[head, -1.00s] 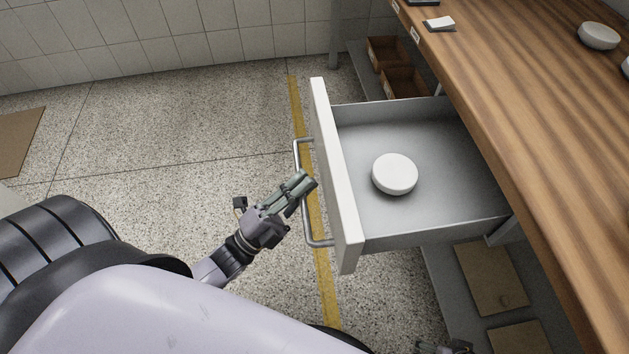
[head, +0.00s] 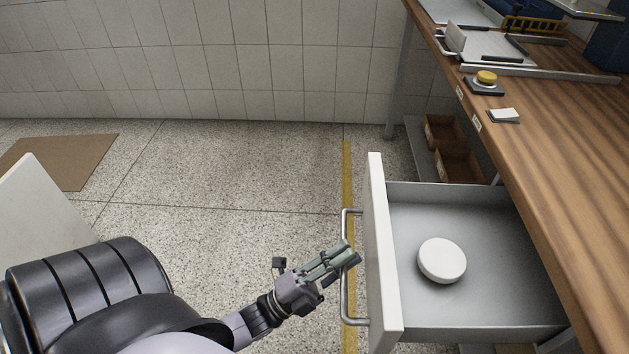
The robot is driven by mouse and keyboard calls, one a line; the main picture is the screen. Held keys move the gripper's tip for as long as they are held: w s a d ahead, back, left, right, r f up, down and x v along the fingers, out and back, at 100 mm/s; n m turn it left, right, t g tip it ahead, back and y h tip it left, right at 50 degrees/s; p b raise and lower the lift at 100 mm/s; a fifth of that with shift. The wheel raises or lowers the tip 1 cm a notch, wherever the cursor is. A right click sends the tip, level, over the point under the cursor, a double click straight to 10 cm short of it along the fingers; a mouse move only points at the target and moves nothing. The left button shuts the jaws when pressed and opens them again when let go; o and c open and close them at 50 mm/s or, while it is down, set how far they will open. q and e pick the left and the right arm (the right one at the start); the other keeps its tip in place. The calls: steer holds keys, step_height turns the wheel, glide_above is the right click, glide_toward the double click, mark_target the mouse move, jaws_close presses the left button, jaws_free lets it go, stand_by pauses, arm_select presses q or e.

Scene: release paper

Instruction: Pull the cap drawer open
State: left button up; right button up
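The cap drawer (head: 482,205) stands pulled out from under the wooden workbench, its grey interior exposed. Its white front panel (head: 380,250) faces left and carries a metal bar handle (head: 346,300). A white round cap (head: 442,260) lies on the drawer floor, nearer the front panel. My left gripper (head: 347,256) is at the middle of the handle, its fingers close together across the bar; the fingers hide that stretch of the bar. My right gripper is out of view.
The wooden workbench (head: 560,165) fills the right side, with a yellow-topped button (head: 487,77) and a small white block (head: 504,115) near its edge. Brown bins (head: 457,160) sit beneath it.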

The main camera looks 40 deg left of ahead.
arm_select(q)
steer(key=v, duration=1.1)
steer(key=shift+s+f, duration=0.2)
steer(key=shift+s, duration=0.15)
steer(key=shift+a, duration=0.15)
